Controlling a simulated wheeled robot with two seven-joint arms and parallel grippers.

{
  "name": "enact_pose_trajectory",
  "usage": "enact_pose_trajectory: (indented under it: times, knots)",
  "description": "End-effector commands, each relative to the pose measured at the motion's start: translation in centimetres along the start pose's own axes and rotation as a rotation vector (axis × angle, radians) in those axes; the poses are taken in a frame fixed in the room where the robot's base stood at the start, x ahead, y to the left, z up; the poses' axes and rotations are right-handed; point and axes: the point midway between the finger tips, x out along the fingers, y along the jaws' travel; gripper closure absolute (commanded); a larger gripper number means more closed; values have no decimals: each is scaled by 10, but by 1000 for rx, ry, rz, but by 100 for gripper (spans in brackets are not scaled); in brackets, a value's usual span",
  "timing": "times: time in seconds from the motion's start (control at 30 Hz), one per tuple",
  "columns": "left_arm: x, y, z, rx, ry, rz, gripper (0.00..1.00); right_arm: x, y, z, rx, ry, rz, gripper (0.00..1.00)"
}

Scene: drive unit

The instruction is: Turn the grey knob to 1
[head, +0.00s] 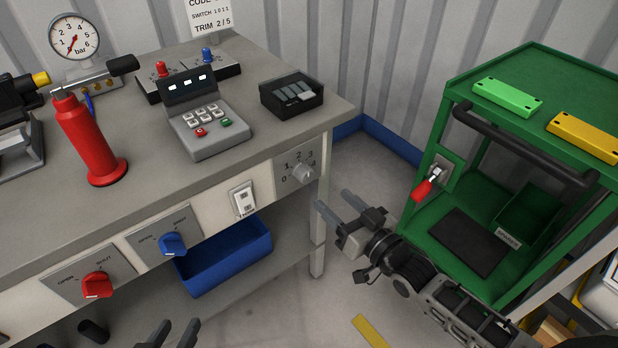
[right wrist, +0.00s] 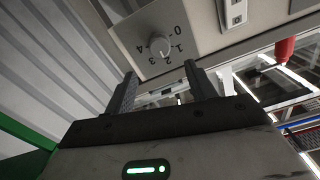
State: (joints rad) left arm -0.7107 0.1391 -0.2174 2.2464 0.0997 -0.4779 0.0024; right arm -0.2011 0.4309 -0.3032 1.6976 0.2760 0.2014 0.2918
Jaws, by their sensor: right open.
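The grey knob (head: 303,172) sits on a grey dial plate at the right end of the bench front, with numbers from 0 upward around it. It also shows in the right wrist view (right wrist: 159,46), beyond the fingers. Its pointer is too small to read surely. My right gripper (head: 332,200) is open and empty, just to the right of and below the knob in the head view, apart from it. In the right wrist view its fingertips (right wrist: 161,72) lie either side below the knob. My left gripper (head: 180,321) is at the bottom edge, its two fingers apart.
Left of the dial are a white switch (head: 243,199), a blue knob (head: 172,244) and a red knob (head: 97,285). A blue bin (head: 226,262) is under the bench. A green cart (head: 550,85) with a red-handled lever (head: 422,190) stands right.

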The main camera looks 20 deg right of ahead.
Motion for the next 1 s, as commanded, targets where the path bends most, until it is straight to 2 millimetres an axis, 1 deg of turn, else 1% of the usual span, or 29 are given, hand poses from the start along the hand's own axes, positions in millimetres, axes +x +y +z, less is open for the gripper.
enact_pose_trajectory:
  times: [0.03, 0.2, 0.3, 0.4, 0.5, 0.6, 0.87, 0.9, 0.97, 1.0]
  knots:
    - [1, 0, 1, 1, 2, 0, 64, 14, 0, 0, 0, 4, -1, 45]
    - [2, -1, 2, 3, 7, 0, 64, 50, 0, 0, 0, 2, 0, 45]
    - [3, -1, 2, 4, 11, 0, 64, 68, 0, 1, 0, 2, -1, 45]
    - [3, -1, 3, 5, 13, 0, 64, 81, 0, 1, -1, 0, 1, 45]
    - [4, -1, 4, 5, 14, 0, 64, 90, 0, 1, 0, -2, 0, 45]
    - [3, -1, 4, 6, 12, 0, 64, 94, 0, 1, 0, -2, 0, 45]
    - [2, 0, 5, 7, 10, 2, 64, 96, 0, 1, 0, -3, 0, 45]
    - [2, 0, 5, 7, 10, 2, 64, 95, 0, 1, 0, -2, 0, 47]
    - [2, 0, 5, 8, 10, 2, 64, 95, 0, 1, 0, -2, 0, 64]
    - [2, 0, 5, 8, 10, 2, 64, 95, 0, 1, 0, -2, 0, 75]
